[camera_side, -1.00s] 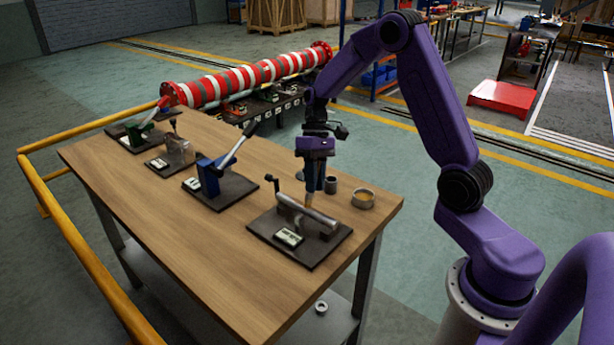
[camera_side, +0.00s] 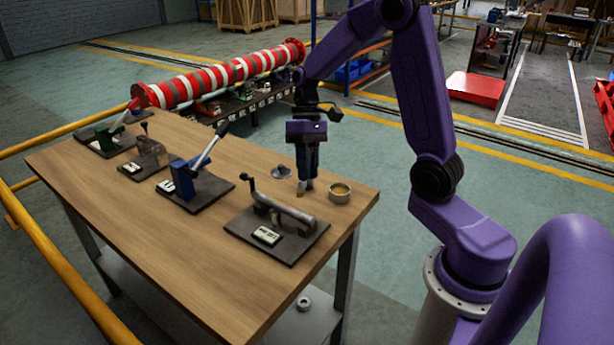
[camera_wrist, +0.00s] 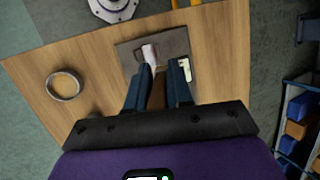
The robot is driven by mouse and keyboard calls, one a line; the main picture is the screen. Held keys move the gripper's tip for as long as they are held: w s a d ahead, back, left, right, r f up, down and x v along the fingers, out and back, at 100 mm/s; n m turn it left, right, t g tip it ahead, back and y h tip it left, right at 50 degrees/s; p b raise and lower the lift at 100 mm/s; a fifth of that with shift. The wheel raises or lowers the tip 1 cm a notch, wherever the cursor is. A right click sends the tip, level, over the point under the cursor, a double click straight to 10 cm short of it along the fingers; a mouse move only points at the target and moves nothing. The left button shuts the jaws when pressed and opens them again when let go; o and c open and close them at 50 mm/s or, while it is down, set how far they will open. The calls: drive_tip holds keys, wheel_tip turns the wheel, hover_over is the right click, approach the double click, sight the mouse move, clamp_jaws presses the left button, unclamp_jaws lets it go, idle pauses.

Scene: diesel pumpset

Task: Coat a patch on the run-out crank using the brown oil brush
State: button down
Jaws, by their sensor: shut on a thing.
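My gripper (camera_side: 307,165) is shut on the brown oil brush (camera_side: 307,187), which points down. In the wrist view the brush (camera_wrist: 158,96) shows between the two blue fingers (camera_wrist: 158,84). The brush end is low over the table, between the crank and the open round pot; I cannot tell whether it touches anything. The crank (camera_side: 286,207), a grey cylinder with a bent handle at its left, lies on a dark plate (camera_side: 290,246) with a white label too small to read. It also shows partly in the wrist view (camera_wrist: 149,56), beyond the fingertips. I cannot make out any coated patch.
The round pot (camera_side: 340,194) with yellowish contents stands right of the brush. A small grey dish (camera_side: 281,172) is left of my gripper. A blue fixture with a lever (camera_side: 187,178) and other fixtures stand farther left. The front of the wooden table (camera_side: 190,268) is clear.

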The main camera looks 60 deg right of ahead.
drive_tip(key=shift+r, duration=1.8)
drive_tip(key=shift+f, duration=0.5)
